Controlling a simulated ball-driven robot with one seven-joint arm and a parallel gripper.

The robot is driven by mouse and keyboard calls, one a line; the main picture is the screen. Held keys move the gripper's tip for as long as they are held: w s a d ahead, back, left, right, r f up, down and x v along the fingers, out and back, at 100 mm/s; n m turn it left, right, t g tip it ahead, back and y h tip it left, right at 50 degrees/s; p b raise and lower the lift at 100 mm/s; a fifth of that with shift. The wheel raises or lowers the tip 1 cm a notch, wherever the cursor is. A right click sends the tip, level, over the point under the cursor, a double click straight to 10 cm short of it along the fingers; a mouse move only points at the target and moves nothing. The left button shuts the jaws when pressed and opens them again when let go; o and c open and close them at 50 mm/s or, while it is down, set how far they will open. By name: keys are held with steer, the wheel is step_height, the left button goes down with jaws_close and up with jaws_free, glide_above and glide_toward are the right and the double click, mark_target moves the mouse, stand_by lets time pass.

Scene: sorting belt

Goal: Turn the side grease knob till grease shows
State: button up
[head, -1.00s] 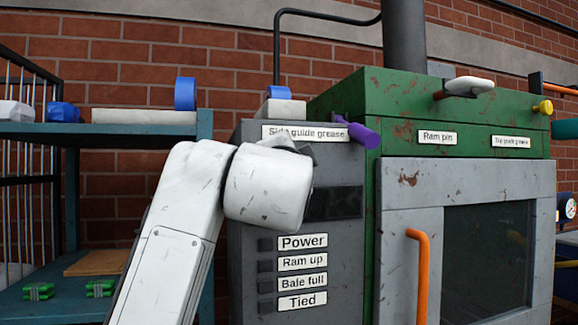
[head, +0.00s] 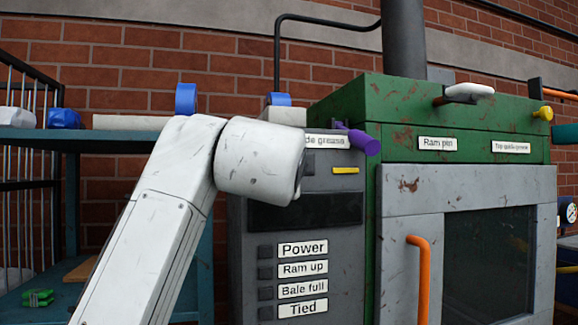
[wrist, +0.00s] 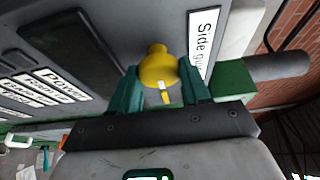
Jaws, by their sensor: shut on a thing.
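In the wrist view a yellow knob (wrist: 158,68) stands on the grey panel between the two teal fingers of my gripper (wrist: 160,88). The fingers are shut on it from both sides. A short yellow piece with a pale tip shows just below the knob there. In the head view the label (head: 338,141) is partly covered by my arm, which also hides the knob and fingers. A thin yellow strip (head: 345,170) shows below that label. I cannot tell whether it is grease.
A purple handle (head: 358,138) sticks out at the label's right. The green machine (head: 400,100) has an orange door handle (head: 418,275) and a yellow knob (head: 543,113). A blue shelf (head: 80,140) stands at the left. Indicator labels (head: 303,248) line the lower panel.

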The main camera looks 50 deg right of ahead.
steer(key=shift+f, duration=0.1)
steer(key=o, duration=1)
steer(key=b+v, duration=0.3)
steer(key=v, duration=0.7)
steer(key=shift+s+a, duration=0.25)
steer(key=shift+a, duration=0.1)
